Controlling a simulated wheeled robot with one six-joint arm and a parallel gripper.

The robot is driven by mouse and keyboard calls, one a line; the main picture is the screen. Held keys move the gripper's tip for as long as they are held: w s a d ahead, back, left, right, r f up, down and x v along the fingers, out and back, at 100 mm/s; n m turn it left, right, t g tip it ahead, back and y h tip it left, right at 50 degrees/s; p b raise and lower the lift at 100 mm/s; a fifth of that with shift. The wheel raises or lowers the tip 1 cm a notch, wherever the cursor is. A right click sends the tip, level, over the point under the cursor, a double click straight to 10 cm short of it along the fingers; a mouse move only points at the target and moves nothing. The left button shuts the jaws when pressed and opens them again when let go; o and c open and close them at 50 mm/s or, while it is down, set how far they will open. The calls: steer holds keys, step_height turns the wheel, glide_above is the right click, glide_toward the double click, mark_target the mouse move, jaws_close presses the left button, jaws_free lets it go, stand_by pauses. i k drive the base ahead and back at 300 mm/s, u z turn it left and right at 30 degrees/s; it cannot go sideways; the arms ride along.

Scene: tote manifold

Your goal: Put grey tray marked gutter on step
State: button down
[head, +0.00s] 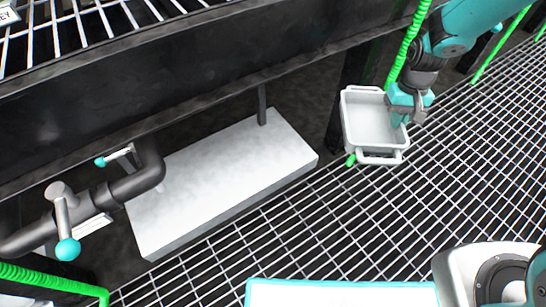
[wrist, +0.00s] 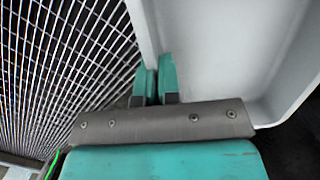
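The grey tray (head: 376,156) is at the upper right of the head view, its open side facing up and its inside empty. No marking on it can be read. My gripper (head: 403,112) is at the tray's right side. In the wrist view, the fingers of my gripper (wrist: 156,75) are closed on the tray's wall (wrist: 147,30), one finger on each side of it. The tray appears held above the grating. The step (head: 220,180), a long pale grey block, lies left of the tray, apart from it, with a clear top.
A dark beam (head: 200,85) runs above and behind the step. Dark pipes with teal-knobbed handles (head: 68,249) reach the step's left end. A thin post (head: 262,104) stands at its back. Green hose (head: 408,45) hangs behind the tray. Open grating (head: 330,230) lies in front.

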mark_target(187, 206)
steer(key=z, duration=1)
steer(key=k, duration=0.8)
steer(key=u, duration=1.15)
steer(key=i, duration=0.5)
